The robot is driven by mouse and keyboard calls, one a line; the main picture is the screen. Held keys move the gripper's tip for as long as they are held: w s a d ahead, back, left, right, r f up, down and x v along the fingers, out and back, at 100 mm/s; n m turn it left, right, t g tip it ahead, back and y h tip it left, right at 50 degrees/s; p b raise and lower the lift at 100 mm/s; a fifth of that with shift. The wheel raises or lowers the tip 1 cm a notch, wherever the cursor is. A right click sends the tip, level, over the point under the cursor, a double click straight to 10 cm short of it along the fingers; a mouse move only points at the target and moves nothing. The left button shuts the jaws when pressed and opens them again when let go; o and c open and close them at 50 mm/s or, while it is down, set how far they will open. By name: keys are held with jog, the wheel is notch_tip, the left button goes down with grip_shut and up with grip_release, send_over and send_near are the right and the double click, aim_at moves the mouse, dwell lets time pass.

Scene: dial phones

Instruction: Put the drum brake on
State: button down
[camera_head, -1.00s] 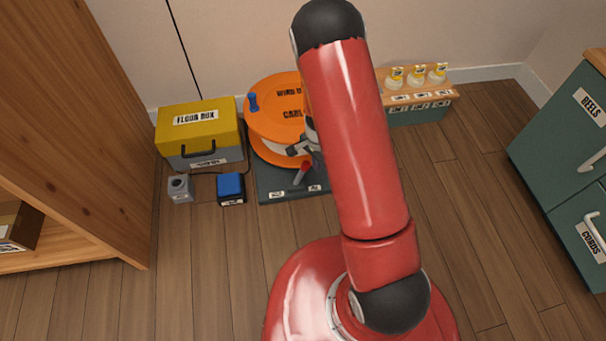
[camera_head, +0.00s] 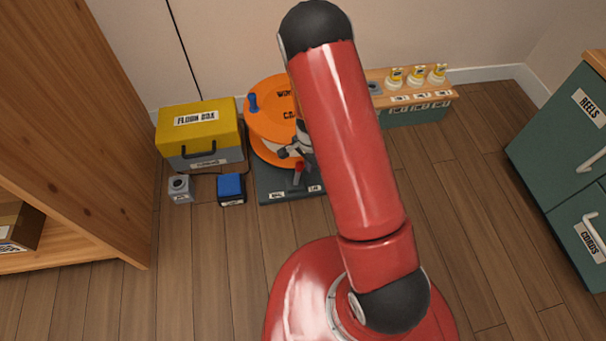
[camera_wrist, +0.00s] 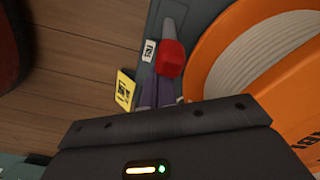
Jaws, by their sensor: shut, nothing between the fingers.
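The drum brake is a short grey lever with a red knob (camera_head: 300,167), on the dark base plate (camera_head: 277,183) in front of the orange cable drum (camera_head: 268,118). In the wrist view the red knob (camera_wrist: 171,57) is just beyond the fingertips of my gripper (camera_wrist: 156,85), with the grey lever end above it. My gripper is shut and empty, close beside the knob; I cannot tell whether they touch. In the head view my arm hides most of the gripper and the drum's right part.
A yellow-lidded floor box (camera_head: 200,130), a small grey box (camera_head: 180,188) and a blue-topped block (camera_head: 231,188) stand left of the drum. A wooden-topped bench (camera_head: 420,98) with several yellow-topped items is at right. Green drawers (camera_head: 565,140) stand far right. Floor between is clear.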

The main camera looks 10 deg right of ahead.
jog(key=shift+a+p, duration=0.3)
jog(key=shift+a, duration=1.15)
notch_tip(320, 180, up, 7)
jog(key=d+p, duration=0.1)
jog(key=p, duration=0.4)
jog(key=shift+d, duration=0.3)
jog(key=s+r+n+t+y+p, duration=0.1)
jog(key=s+r+n+p, duration=0.15)
jog(key=r, duration=1.25)
jog(key=s+r+n+t+p, duration=0.1)
jog(key=s+r+n+t, duration=0.15)
jog(key=r, duration=1.25)
jog(key=s+d+r+n+t+p, duration=0.1)
jog(key=s+r+n+p, duration=0.1)
jog(key=s+r, duration=0.5)
jog(key=s+d+r+n+t+h+p, duration=0.1)
jog(key=s+d+r+n, duration=0.1)
jog(key=s+r+n, duration=0.3)
jog(key=s+r, duration=0.3)
jog(key=s, duration=0.2)
jog(key=shift+d+r+p, duration=0.15)
jog(key=shift+d+p, duration=0.15)
jog(key=shift+p, duration=0.1)
